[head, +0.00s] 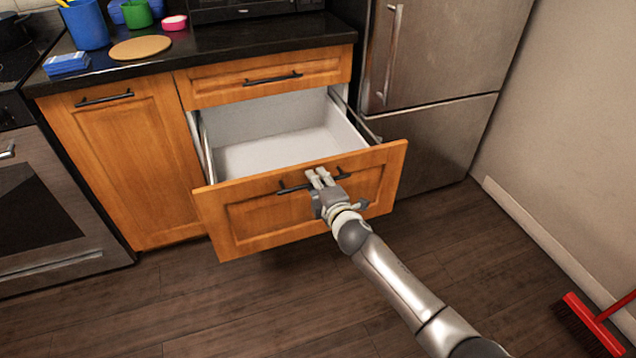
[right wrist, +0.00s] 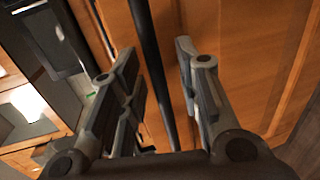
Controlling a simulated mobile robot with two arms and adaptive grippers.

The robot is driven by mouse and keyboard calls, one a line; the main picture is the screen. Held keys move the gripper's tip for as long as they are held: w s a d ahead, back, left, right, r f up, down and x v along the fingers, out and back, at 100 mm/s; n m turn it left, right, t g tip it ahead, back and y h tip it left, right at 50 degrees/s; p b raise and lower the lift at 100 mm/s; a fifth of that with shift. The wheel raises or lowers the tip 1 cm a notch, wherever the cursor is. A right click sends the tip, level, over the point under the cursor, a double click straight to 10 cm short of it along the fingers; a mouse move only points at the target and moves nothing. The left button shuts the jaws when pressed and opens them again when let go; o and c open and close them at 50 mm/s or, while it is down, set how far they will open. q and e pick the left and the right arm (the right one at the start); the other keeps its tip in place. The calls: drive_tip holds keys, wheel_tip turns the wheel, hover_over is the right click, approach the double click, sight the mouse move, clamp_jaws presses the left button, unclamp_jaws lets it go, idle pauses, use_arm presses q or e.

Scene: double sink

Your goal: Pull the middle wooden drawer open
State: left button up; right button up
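The middle wooden drawer (head: 236,215) stands far out from the cabinet, below the closed top drawer. Its white inside (head: 275,150) shows and looks empty. Its black bar handle (head: 292,189) is on the orange wood front. My right gripper (head: 319,178) is at the handle, around its middle. In the right wrist view the handle (right wrist: 150,60) runs between the fingers of my right gripper (right wrist: 160,85), with a visible gap on each side, so the fingers look open. My left gripper is not in view.
The closed top drawer (head: 265,80) and a closed cabinet door (head: 130,160) are beside it. A steel fridge (head: 435,120) stands right, an oven (head: 45,215) left. A red broom (head: 590,325) lies at lower right. The wooden floor in front is otherwise clear.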

drive_tip(key=v, duration=1.2)
idle(0.3)
idle(0.4)
